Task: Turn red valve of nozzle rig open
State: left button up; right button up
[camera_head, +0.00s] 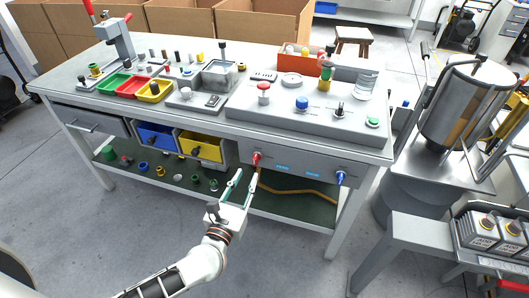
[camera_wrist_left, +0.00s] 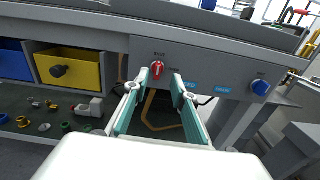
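The red valve (camera_head: 256,158) is a small red knob on the front panel of the grey nozzle rig (camera_head: 297,164). In the left wrist view the red valve (camera_wrist_left: 157,70) has a pale mark on its face and sits just beyond the fingertips, near the middle between them. My left gripper (camera_head: 247,174) is open, its two teal fingers spread and pointing at the panel. In the left wrist view the gripper (camera_wrist_left: 159,91) holds nothing, and I cannot tell if a fingertip touches the panel. My right gripper is not in view.
A blue valve (camera_head: 340,178) sits further right on the same panel. A yellow drawer (camera_head: 204,147) and a blue drawer (camera_head: 157,135) are to the left. A lower shelf (camera_head: 285,207) holds small parts and a tan hose. The floor in front is clear.

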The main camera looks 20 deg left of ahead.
aim_at(254, 160)
pick_arm(q)
jog(key=w, duration=0.8)
jog(key=shift+f, duration=0.1)
grip_shut()
